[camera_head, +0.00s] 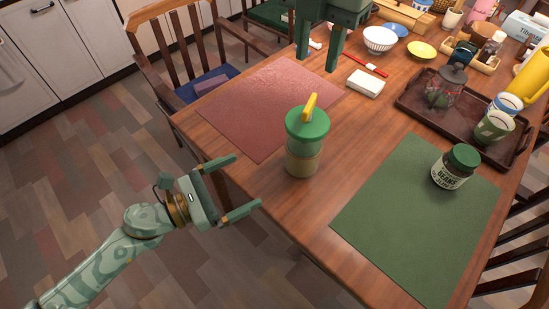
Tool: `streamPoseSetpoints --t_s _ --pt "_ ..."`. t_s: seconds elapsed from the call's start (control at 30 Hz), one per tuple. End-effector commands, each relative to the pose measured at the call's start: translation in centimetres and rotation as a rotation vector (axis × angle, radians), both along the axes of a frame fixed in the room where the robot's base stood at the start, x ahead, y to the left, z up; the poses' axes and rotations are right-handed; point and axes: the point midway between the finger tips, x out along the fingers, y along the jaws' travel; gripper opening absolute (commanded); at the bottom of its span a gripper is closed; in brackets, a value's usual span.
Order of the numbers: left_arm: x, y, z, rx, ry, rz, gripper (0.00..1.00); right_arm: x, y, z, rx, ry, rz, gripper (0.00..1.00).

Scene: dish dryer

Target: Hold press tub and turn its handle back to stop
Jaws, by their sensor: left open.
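The press tub (302,160) stands upright on the wooden table, with a clear-looking body, tan contents and a green lid (307,124). Its yellow handle (309,107) sits on top of the lid, slanting up to the right. My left gripper (246,181) is open and empty, left of the tub and apart from it, by the table's near left edge. My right gripper (317,62) is at the top of the view, beyond the tub, with its fingers apart and pointing down. Nothing shows between its fingers.
A red mat (262,112) lies left of the tub and a green mat (415,225) right of it, bearing a green-lidded jar (455,168). A dark tray (410,97) with a glass jar and cups stands at the right. A chair (190,45) stands at the left edge.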

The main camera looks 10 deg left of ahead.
Motion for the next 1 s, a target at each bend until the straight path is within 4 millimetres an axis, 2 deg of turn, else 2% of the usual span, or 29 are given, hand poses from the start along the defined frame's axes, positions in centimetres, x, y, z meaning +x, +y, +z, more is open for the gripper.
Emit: streamPoseSetpoints --t_s 0.17,0.5,0.7,1.0 --pt "1.5 -1.7 0.1 -0.005 -0.002 0.000 1.00 0.0 0.0 0.0 0.000 0.000 0.000 0.36" --pt "6.4 -7.9 0.1 -0.004 -0.001 0.001 1.00 0.0 0.0 0.0 0.000 0.000 0.000 0.36" --pt "8.7 -10.9 0.1 -0.003 0.001 0.002 1.00 0.0 0.0 0.0 0.000 0.000 0.000 0.36" --pt "10.0 -12.6 0.1 -0.004 0.003 0.002 1.00 0.0 0.0 0.0 0.000 0.000 0.000 0.36"
